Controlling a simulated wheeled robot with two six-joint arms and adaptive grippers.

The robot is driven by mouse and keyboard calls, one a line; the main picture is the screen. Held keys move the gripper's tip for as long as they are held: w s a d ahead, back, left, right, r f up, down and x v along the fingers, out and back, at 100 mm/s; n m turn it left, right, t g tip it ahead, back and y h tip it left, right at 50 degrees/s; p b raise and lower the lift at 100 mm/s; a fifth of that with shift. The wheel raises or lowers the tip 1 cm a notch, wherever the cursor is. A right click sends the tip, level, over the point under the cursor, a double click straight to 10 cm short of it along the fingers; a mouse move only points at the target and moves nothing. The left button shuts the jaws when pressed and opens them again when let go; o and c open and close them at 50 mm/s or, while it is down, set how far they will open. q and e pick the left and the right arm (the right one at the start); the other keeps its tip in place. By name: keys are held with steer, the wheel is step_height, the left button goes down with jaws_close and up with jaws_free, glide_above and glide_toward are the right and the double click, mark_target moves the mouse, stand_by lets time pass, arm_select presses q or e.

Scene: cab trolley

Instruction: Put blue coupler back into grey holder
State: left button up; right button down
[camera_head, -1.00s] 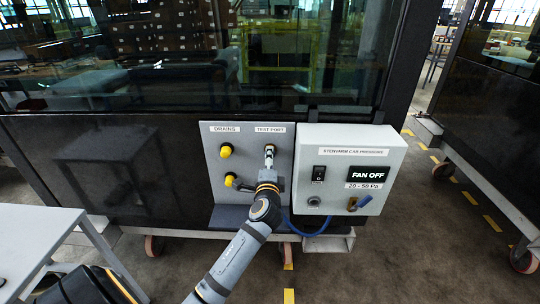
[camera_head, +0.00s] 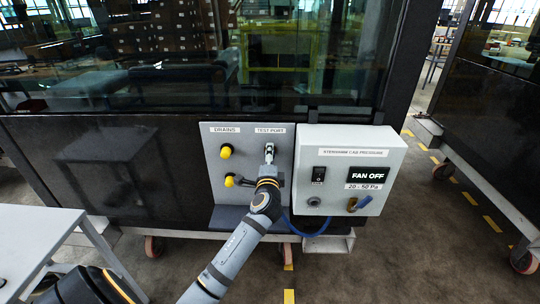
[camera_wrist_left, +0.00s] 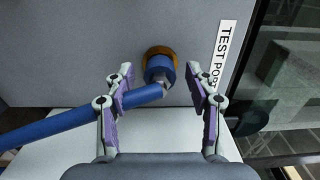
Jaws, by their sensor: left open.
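The blue coupler (camera_wrist_left: 158,68) is at the brass test port (camera_wrist_left: 157,53) on the grey panel in the left wrist view. A blue hose (camera_wrist_left: 85,114) runs off from it to the lower left. My left gripper (camera_wrist_left: 163,75) is open, with one finger on each side of the coupler and gaps visible on both sides. In the head view my left gripper (camera_head: 269,152) is at the test port and hides the coupler. A grey round fitting (camera_head: 314,202) on the pressure box may be the grey holder; I cannot tell for sure. My right gripper is not in view.
A grey ledge (camera_head: 228,219) lies below. A white table (camera_head: 35,232) is at left.

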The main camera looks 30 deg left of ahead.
arm_select(q)
steer(key=shift+c, duration=0.2)
stand_by(0.6)
jaws_close()
steer(key=shift+s+d+f, duration=0.1)
steer(key=shift+s+d, duration=0.05)
steer(key=shift+s, duration=0.1)
steer(key=shift+p+v, duration=0.45)
steer(key=shift+v, duration=2.25)
